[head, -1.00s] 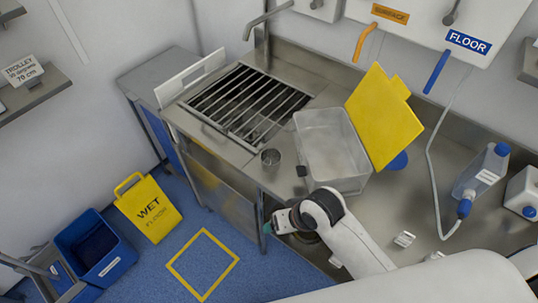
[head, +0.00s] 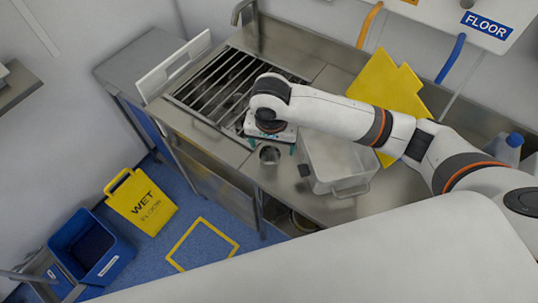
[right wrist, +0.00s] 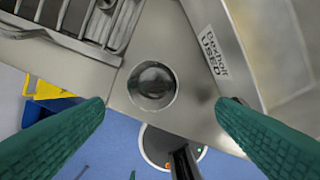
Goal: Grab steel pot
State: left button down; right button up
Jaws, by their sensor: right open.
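The small round steel pot (head: 270,155) stands upright on the steel counter, near its front edge, between the sink grate and the clear bin. In the right wrist view the pot (right wrist: 152,86) is seen from above, with its open rim facing the camera. My right gripper (head: 271,144) is open and above the pot, pointing down. Its two green fingers show in the right wrist view (right wrist: 160,106), widely spread, one to each side of the pot and apart from it. Nothing is between them in their grip. My left gripper is not in view.
The sink grate (head: 212,92) lies behind left of the pot. A clear bin (head: 340,165) stands close to its right, with a yellow lid (head: 388,85) behind. Below the counter edge are a yellow wet-floor sign (head: 141,203) and a blue bucket (head: 91,247).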

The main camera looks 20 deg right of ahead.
aim_at(270, 161)
jog(key=f, duration=0.3)
jog(key=shift+w+d+f, duration=0.15)
jog(key=shift+w+f, duration=0.15)
jog(key=shift+f, duration=0.05)
jog(key=shift+w+f+p, duration=0.15)
jog(key=shift+f+p, duration=0.25)
jog(key=shift+f, duration=0.15)
jog(key=f, duration=0.2)
jog(key=w+f, duration=0.1)
jog(key=f, duration=0.1)
jog(key=shift+f+p, duration=0.2)
jog(key=shift+p, duration=0.2)
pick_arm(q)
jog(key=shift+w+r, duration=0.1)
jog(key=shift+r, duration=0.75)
pick_arm(e)
jog(key=c, duration=1.1)
